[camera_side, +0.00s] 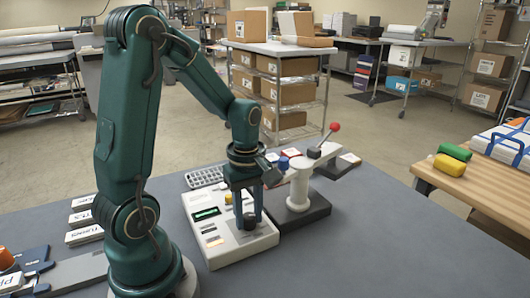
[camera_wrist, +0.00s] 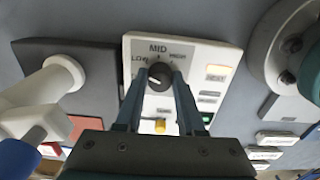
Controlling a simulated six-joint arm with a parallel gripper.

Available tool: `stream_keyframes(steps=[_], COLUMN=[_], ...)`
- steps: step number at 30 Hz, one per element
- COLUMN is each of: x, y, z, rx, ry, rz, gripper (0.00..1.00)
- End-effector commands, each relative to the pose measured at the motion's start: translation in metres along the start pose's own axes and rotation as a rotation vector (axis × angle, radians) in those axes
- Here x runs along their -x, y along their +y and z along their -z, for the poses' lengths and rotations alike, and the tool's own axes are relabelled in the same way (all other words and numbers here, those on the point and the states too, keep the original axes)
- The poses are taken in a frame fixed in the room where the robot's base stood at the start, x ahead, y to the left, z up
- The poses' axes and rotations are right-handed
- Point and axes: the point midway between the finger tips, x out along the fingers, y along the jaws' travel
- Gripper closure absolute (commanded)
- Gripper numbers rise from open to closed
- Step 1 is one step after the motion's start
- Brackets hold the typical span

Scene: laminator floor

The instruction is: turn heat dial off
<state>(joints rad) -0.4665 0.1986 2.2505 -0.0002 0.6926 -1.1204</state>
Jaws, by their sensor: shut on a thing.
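My gripper (camera_side: 249,216) points down at the cream control panel (camera_side: 213,251) and is shut on the black heat dial (camera_side: 249,224). In the wrist view the two fingers reach either side of the dial (camera_wrist: 160,74), which still sits on the panel. The labels LOW, MID and HIGH show around its far side. A small pale mark shows on the dial, but its exact direction is hard to read. The fingers and gripper body hide part of the panel, including any label on the near side.
A yellow button (camera_wrist: 160,126) and a lit display (camera_side: 206,213) are on the panel. A white post with a red-knobbed lever (camera_side: 334,127) stands on a dark base (camera_side: 318,208) close by at right. Labelled blocks (camera_side: 84,219) lie at left. The front right tabletop is clear.

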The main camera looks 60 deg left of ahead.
Motion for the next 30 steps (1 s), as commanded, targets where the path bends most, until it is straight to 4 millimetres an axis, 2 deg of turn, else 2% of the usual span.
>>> stream_keyframes(steps=[18, 30], x=[0.0002, 0.0001], y=[0.0001, 0.0001], z=[0.0001, 0.0001], rx=[0.556, 0.751], ry=[0.000, 0.000], rz=[-0.001, -0.001], gripper=[1.00, 1.00])
